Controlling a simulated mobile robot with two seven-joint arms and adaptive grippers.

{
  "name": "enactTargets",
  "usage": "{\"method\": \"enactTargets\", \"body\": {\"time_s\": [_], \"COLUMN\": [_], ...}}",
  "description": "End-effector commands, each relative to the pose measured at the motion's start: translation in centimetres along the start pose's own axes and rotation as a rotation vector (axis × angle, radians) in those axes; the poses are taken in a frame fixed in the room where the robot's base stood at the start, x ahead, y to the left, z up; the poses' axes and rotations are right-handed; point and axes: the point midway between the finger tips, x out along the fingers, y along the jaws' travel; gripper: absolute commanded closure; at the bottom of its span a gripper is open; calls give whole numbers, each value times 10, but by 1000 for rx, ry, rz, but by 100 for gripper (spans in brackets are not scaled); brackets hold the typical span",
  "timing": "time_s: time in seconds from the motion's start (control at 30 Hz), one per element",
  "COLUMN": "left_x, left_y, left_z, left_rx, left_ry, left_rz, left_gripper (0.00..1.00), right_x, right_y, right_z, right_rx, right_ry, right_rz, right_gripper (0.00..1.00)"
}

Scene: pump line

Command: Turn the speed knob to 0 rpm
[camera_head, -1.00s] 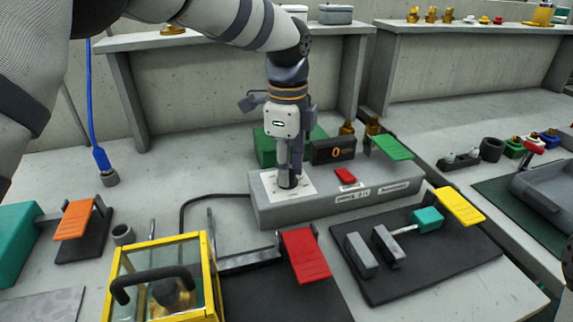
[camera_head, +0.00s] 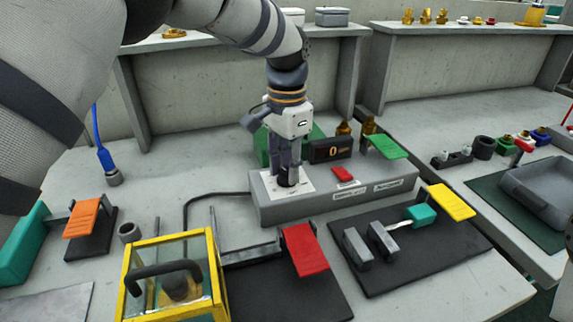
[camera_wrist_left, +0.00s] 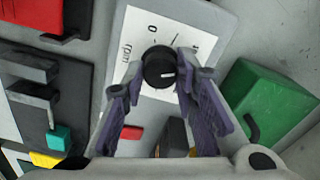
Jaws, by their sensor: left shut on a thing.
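The speed knob (camera_wrist_left: 158,68) is a round black knob on a white dial plate (camera_wrist_left: 187,14) marked "0" and "rpm". A short white mark on the knob points right in the wrist view, away from the "0". In the head view the knob (camera_head: 288,180) shows low between the fingers, on the grey pump unit (camera_head: 330,200). My left gripper (camera_head: 288,177) points down over the dial and is shut on the knob, one finger on each side in the left wrist view (camera_wrist_left: 160,72). The small display (camera_head: 331,150) reads an orange "0". My right gripper is not in view.
A red button (camera_head: 344,174) and a green flap (camera_head: 385,146) are right of the knob. A green block (camera_wrist_left: 267,105) stands close behind the dial. A yellow-framed box (camera_head: 217,275) and a red flap (camera_head: 305,250) are in front.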

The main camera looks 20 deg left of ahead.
Motion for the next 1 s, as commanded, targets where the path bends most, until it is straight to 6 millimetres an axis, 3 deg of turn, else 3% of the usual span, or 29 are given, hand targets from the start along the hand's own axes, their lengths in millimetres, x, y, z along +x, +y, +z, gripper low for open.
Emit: {"method": "enactTargets", "body": {"time_s": [1.0], "left_x": [1], "left_y": [0], "left_z": [0], "left_rx": [-963], "left_ry": [-2], "left_rz": [-2], "left_gripper": [100], "right_x": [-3], "right_y": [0], "right_z": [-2], "right_rx": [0], "right_ry": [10], "right_rz": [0], "right_gripper": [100]}}
